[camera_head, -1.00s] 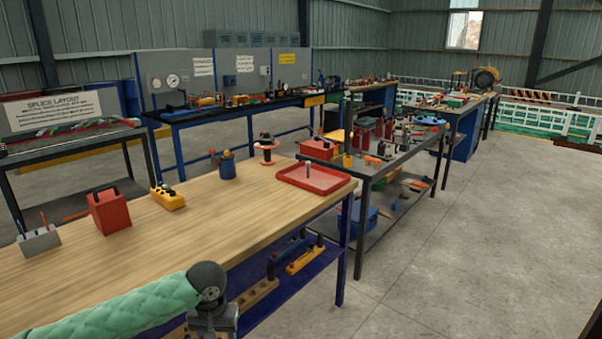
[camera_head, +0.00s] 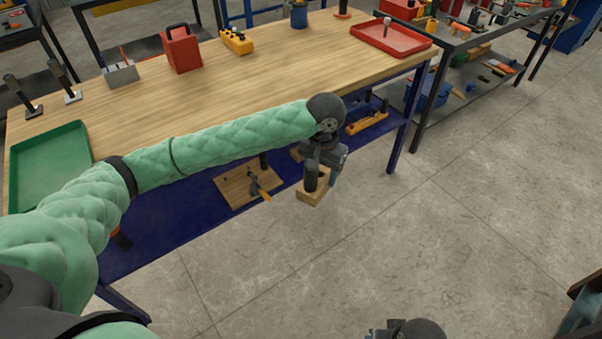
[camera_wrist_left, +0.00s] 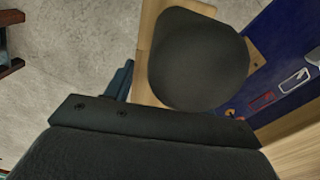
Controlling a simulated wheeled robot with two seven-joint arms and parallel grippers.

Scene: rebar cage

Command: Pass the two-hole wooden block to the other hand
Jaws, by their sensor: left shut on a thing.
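The wooden block (camera_head: 313,196) hangs in front of the workbench's front edge, above the concrete floor, with a black upright handle (camera_head: 311,178) on it. My left gripper (camera_head: 318,165) is shut on the block at this handle. In the left wrist view the round black handle top (camera_wrist_left: 200,60) covers most of the block (camera_wrist_left: 146,75); its holes are mostly hidden. My right gripper (camera_head: 385,333) shows only in part at the bottom edge, apart from the block, and its fingers cannot be made out.
The wooden workbench (camera_head: 200,95) carries a green tray (camera_head: 50,165), a red box (camera_head: 181,50) and a red tray (camera_head: 392,36). Its blue lower shelf (camera_head: 170,230) holds a wooden board (camera_head: 232,188) with a tool.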

